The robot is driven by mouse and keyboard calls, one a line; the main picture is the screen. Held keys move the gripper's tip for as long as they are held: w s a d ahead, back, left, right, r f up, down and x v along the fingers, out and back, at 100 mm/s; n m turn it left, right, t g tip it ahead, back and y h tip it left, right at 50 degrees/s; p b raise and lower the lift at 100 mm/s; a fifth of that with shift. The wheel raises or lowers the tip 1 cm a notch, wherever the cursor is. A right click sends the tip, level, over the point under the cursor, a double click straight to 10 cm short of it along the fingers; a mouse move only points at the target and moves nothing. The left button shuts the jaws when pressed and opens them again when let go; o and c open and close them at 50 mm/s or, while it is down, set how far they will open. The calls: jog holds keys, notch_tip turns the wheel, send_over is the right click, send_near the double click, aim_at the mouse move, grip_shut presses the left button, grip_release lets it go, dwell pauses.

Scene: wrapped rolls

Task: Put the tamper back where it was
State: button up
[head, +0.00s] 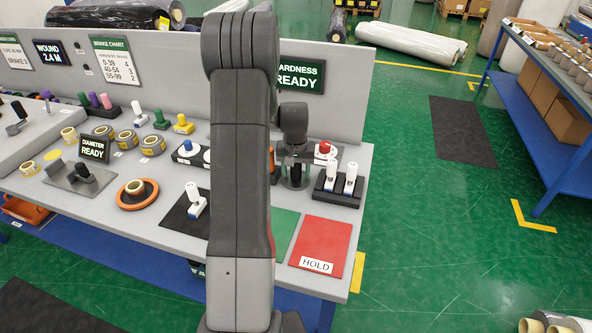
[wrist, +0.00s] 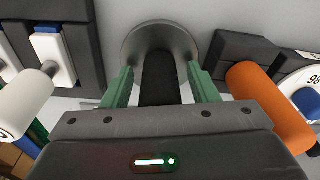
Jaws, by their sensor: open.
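A tamper-like tool (wrist: 160,42) with a round dark grey metal disc and a black handle stands on the grey bench (head: 130,225). In the wrist view its handle lies between the two green fingers of my gripper (wrist: 161,88). The fingers are apart, one on each side of the handle, with a gap showing on both sides. In the head view my gripper (head: 295,158) is pointed down at the bench's right part, and the tool's dark base (head: 295,182) shows below it. My arm hides the bench to the left of it.
White-handled tools (head: 349,178) in a black holder (head: 325,190) stand close on one side. An orange-handled tool (wrist: 268,105) is close on the other. A red HOLD mat (head: 321,243) lies clear in front. A grey panel with signs (head: 300,76) stands behind.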

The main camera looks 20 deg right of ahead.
jog(key=r, duration=0.4)
jog(key=s+r, duration=0.1)
jog(key=r, duration=0.3)
jog(key=r+b, duration=0.1)
jog(key=r, duration=0.3)
jog(key=shift+s+a, duration=0.2)
jog(key=shift+a, duration=0.1)
